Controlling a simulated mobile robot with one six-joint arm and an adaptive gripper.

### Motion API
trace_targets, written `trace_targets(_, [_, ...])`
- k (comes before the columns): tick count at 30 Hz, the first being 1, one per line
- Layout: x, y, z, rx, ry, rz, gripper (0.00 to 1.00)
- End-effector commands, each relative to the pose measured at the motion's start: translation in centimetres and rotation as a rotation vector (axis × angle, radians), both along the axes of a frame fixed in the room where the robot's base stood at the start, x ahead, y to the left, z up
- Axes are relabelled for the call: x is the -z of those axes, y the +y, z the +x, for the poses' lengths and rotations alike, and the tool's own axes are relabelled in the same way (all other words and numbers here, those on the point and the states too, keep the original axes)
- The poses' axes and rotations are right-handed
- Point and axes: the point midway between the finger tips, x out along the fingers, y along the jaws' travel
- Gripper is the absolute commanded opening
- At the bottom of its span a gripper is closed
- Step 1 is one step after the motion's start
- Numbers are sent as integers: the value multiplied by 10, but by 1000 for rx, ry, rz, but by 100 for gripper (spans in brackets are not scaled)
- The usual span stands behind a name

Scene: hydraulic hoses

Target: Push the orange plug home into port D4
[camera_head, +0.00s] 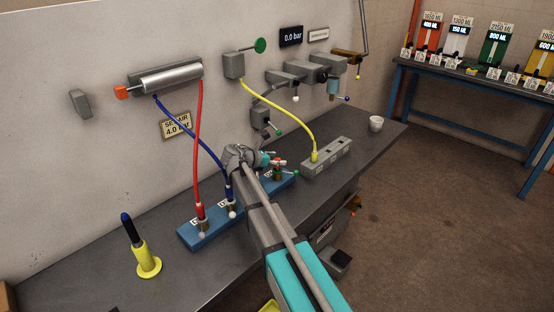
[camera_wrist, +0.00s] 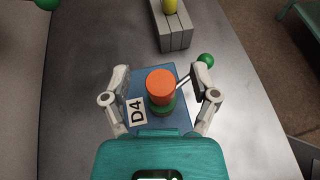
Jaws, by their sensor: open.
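The orange plug (camera_wrist: 160,84) shows end-on in the wrist view, above a green collar (camera_wrist: 163,108) on the blue port block (camera_wrist: 150,72). The D4 label (camera_wrist: 137,111) lies just left of it. How deep the plug sits cannot be told from above. My gripper (camera_wrist: 160,101) is open, with one finger on each side of the plug and a gap to each. In the head view my gripper (camera_head: 262,160) is over the right part of the blue block (camera_head: 188,235), where my arm hides much of the block.
A red hose (camera_head: 197,145) and a blue hose (camera_head: 190,132) rise from the block's left ports. A grey block (camera_head: 327,158) with a yellow hose (camera_head: 283,113) stands to the right. A green-balled lever (camera_wrist: 205,60) is close to my right finger. A yellow stand (camera_head: 149,266) is at front left.

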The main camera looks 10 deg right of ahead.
Motion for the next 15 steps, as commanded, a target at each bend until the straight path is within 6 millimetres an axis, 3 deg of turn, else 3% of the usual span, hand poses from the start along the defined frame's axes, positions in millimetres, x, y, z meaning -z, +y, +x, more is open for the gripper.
trace_targets(15, [-19,0,0,0,0,0,77])
